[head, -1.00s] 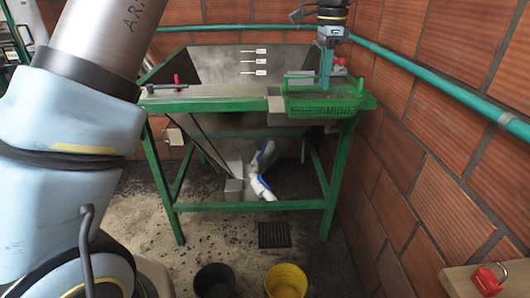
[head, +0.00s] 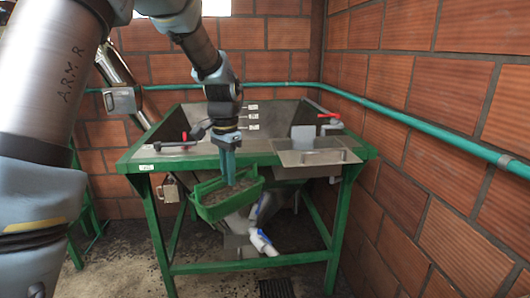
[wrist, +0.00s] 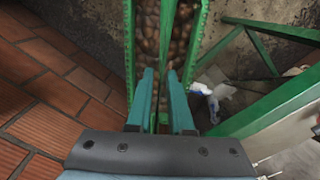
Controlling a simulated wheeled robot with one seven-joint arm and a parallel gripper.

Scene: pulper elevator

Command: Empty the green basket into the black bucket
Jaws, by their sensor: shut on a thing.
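The green basket (head: 215,213) hangs from my gripper (head: 229,180) in front of the green hopper stand, slightly tilted. My gripper is shut on the basket's middle bar or handle, with its teal fingers pointing down. In the wrist view, the basket (wrist: 200,42) shows its long perforated walls, with many brown, bean-like pieces inside. The fingers (wrist: 163,88) close over the bar between the walls. The black bucket is out of view in both current frames.
The green-framed hopper stand (head: 160,235) stands behind the basket. A bare steel tray (head: 318,157) sits at its right end. Blue and white pipe parts (head: 263,243) are underneath. Brick walls (head: 430,120) and a teal pipe (head: 430,125) bound the right side.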

